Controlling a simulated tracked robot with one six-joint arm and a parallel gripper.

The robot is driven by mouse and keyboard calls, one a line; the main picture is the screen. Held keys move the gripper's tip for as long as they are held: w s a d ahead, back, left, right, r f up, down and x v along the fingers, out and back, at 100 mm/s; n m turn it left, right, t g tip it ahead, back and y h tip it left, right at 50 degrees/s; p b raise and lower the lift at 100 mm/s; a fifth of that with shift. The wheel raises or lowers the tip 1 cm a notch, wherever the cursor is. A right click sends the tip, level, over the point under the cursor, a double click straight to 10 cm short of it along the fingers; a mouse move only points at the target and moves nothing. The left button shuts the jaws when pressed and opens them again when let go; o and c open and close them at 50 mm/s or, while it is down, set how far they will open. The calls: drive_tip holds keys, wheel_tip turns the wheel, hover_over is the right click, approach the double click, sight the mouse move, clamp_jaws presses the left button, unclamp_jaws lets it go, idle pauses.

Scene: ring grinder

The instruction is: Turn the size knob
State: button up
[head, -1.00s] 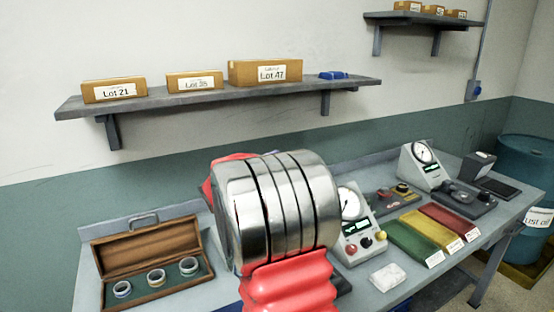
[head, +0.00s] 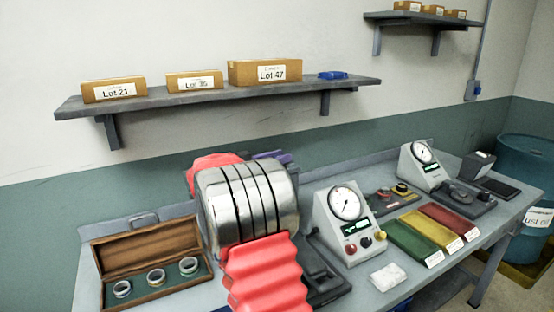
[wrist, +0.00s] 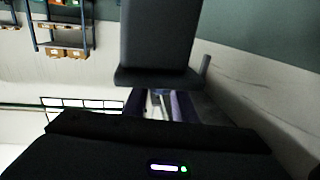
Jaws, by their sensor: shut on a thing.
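My gripper shows only in part in the head view, as purple pieces (head: 272,157) behind the red and silver parts of my arm. In the wrist view, purple fingers (wrist: 180,106) show beyond a dark housing. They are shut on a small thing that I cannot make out. I cannot pick out the size knob for certain.
An open wooden case (head: 150,290) with three rings stands at the left. A second gauge box (head: 421,165), green, yellow and red trays (head: 412,240), and a white block (head: 388,277) are to the right. A wall shelf (head: 225,94) with boxes hangs above.

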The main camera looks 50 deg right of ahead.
drive_tip(key=shift+w+r, duration=0.15)
drive_tip(key=o, duration=1)
drive_tip(key=shift+o, duration=0.2)
drive_tip(key=shift+a, duration=0.1)
drive_tip(key=w+a, duration=0.2)
drive_tip(key=a, duration=1.1)
drive_tip(key=shift+a+f, duration=0.2)
drive_tip(key=shift+a, duration=0.05)
drive_tip(key=shift+r, duration=0.1)
